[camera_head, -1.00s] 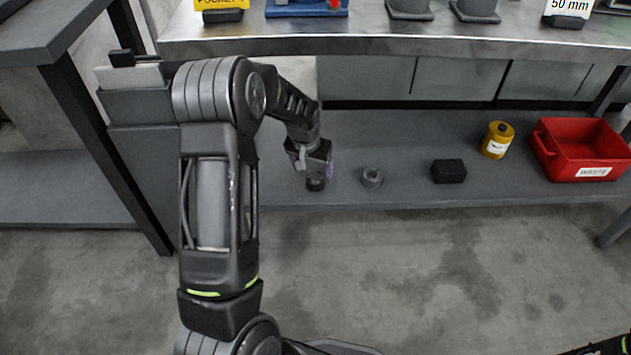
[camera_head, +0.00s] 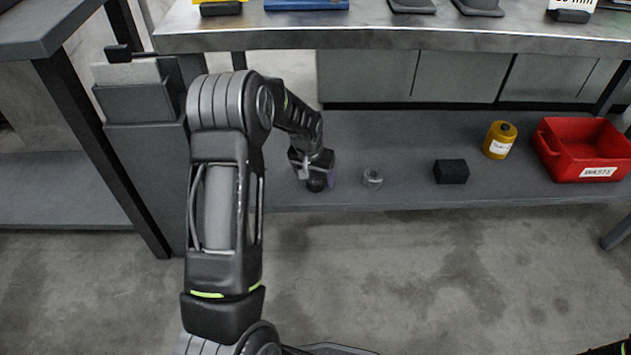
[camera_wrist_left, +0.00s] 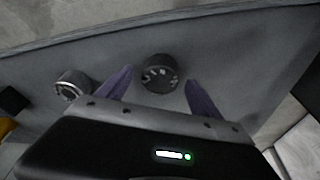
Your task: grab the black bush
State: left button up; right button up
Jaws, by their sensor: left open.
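The black bush (camera_head: 316,184) is a small dark round piece on the lower shelf, just below my left gripper (camera_head: 318,172) in the head view. In the left wrist view the black bush (camera_wrist_left: 159,74) shows with light marks on its face, ahead of and between the two purple fingertips. My left gripper (camera_wrist_left: 157,88) is open, and a gap shows between the bush and each finger. A grey ring-like bush (camera_head: 372,178) stands to the right; it also shows at the left of the wrist view (camera_wrist_left: 73,86). My right gripper is not in view.
On the lower shelf (camera_head: 420,195), a black block (camera_head: 451,171), a yellow bottle (camera_head: 499,140) and a red WASTE bin (camera_head: 584,150) stand further right. The steel worktop (camera_head: 400,36) hangs above. The shelf's front edge is close to the bushes.

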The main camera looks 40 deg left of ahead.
pick_arm(q)
grip_shut()
dwell(0.7)
